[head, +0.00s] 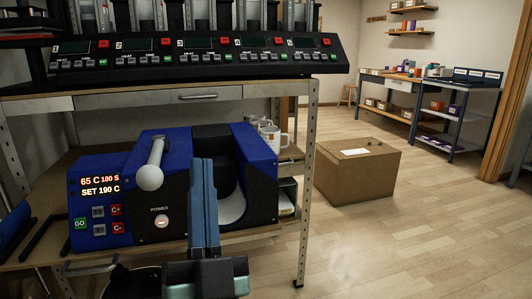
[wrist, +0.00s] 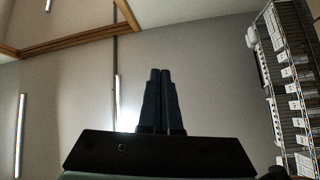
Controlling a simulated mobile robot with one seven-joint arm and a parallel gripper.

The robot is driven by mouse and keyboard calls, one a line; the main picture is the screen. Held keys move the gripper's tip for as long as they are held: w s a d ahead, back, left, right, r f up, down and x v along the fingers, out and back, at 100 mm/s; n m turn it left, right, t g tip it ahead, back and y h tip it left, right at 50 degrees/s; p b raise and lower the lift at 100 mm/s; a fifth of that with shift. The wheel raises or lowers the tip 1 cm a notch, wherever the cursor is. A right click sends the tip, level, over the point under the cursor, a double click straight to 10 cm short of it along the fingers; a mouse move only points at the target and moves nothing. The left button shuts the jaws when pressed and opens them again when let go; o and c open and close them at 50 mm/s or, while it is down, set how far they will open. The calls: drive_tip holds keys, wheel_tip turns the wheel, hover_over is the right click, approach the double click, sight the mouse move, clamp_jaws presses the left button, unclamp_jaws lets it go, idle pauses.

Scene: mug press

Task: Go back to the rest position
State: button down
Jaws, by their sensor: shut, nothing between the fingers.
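My gripper (head: 203,180) stands upright in the head view, in front of the blue mug press (head: 262,155). Its fingers look closed together and hold nothing. In the wrist view the two dark fingers of my gripper (wrist: 160,72) lie side by side and point up past the wall. The press has a lever with a round grey knob (head: 150,177) and a lit display (head: 100,185) reading 65 C, 180 S, SET 190 C. My gripper hides part of the press's front. I cannot tell how far the gripper is from the press.
The press sits on the lower shelf of a metal-legged workbench (head: 150,97). White mugs (head: 273,138) stand behind it. A control panel (head: 200,55) is on the upper surface. A cardboard box (head: 358,172) is on the floor at right, with open floor (head: 420,245) around it.

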drive_tip(key=s+d+r+n+h+p, duration=0.1)
drive_tip(key=s+d+r, duration=0.2)
drive_tip(key=r, duration=0.4)
drive_tip(key=s+d+r+h, duration=0.2)
drive_tip(key=s+r, duration=0.1)
drive_tip(key=r, duration=0.3)
drive_tip(key=s+d+r+n+h+p, duration=0.1)
drive_tip(key=s+d+r, duration=0.2)
drive_tip(key=r, duration=0.4)
wheel_tip(320, 180, up, 37)
drive_tip(key=p, duration=3.7)
drive_tip(key=shift+w+a+t, duration=0.3)
drive_tip(key=shift+w+a, duration=0.1)
